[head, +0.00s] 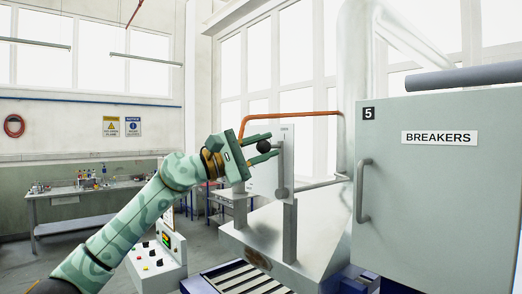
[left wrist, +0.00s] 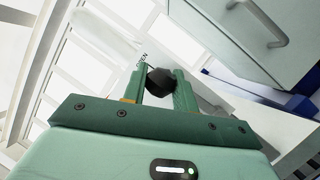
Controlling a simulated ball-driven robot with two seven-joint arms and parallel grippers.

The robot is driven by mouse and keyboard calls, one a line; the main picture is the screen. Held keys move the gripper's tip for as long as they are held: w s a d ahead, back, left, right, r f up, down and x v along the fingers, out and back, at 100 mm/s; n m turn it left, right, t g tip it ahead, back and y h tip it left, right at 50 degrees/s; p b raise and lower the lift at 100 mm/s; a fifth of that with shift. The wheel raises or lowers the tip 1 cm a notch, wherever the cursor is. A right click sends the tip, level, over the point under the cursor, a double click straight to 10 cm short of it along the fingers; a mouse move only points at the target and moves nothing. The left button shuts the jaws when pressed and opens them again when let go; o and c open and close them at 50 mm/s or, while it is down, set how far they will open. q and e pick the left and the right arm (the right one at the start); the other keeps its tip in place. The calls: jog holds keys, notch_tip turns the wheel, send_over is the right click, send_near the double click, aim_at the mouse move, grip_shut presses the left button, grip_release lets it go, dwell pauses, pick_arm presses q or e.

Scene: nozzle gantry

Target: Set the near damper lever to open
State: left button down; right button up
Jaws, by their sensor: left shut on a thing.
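The near damper lever shows as a black ball knob (head: 264,146) beside an upright pale plate (head: 288,155) on a post. A small label is at the plate's top; in the left wrist view it reads OPEN (left wrist: 141,61). A round grey hub (head: 281,192) sits low on the plate. My left gripper (head: 262,147) has its two green fingers on either side of the knob and is shut on it. The left wrist view shows the dark knob (left wrist: 160,79) between the fingertips. The lever's rod is mostly hidden. My right gripper is not in view.
A grey cabinet marked BREAKERS (head: 440,190) with a bar handle (head: 363,190) stands close on the right. An orange pipe (head: 290,115) runs behind the plate. A control box (head: 157,260) stands below my left arm. A workbench (head: 90,190) is far left.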

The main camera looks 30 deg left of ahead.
pick_arm(q)
jog(key=shift+d+f, duration=0.1)
jog(key=c, duration=1.5)
grip_release()
jog(key=o, duration=0.4)
jog(key=shift+s, duration=0.15)
jog(key=b+v, duration=0.8)
jog(key=v, duration=0.8)
